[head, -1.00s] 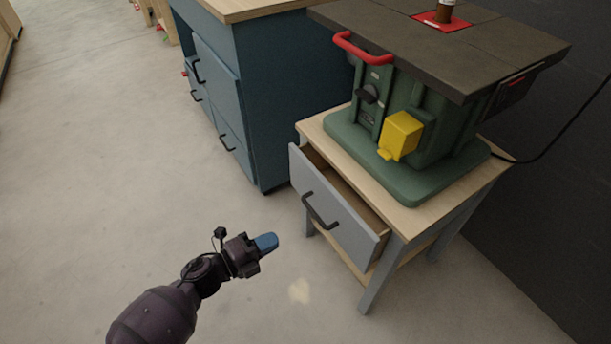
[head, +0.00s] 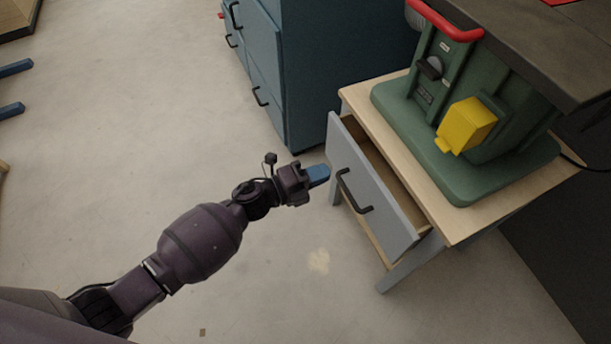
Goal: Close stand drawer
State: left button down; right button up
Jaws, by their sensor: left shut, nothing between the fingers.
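The stand (head: 462,228) is a small wooden-topped table with grey legs at the right. Its grey drawer (head: 375,203) is partly pulled out, with a dark bar handle (head: 353,192) on its front and a gap showing behind the front panel. My left gripper (head: 319,175), with blue fingertips, is shut and empty. It is just left of the drawer front, near the upper end of the handle in the picture. I cannot tell whether it touches. My right gripper is not in view.
A green machine (head: 465,130) with a yellow box and a red handle stands on the stand. A blue cabinet (head: 310,70) with dark handles is behind, to the left of the stand. The concrete floor (head: 120,150) at the left is mostly clear.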

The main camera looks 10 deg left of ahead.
aim_at(358, 157)
pick_arm(q)
jog(key=b+x, duration=0.1)
jog(key=x, duration=0.5)
jog(key=shift+w+d+f, duration=0.15)
jog(key=shift+w+d, duration=0.3)
jog(key=shift+d, duration=0.05)
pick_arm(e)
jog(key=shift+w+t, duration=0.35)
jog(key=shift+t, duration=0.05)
pick_arm(q)
jog(key=shift+w+d, duration=0.1)
jog(key=shift+d, duration=0.05)
jog(key=shift+w+d+b, duration=0.25)
jog(key=shift+d+b, duration=0.05)
jog(key=x, duration=0.3)
jog(key=shift+d, duration=0.2)
jog(key=shift+w+d+r, duration=0.1)
jog(key=shift+w+r, duration=0.1)
jog(key=shift+r, duration=0.15)
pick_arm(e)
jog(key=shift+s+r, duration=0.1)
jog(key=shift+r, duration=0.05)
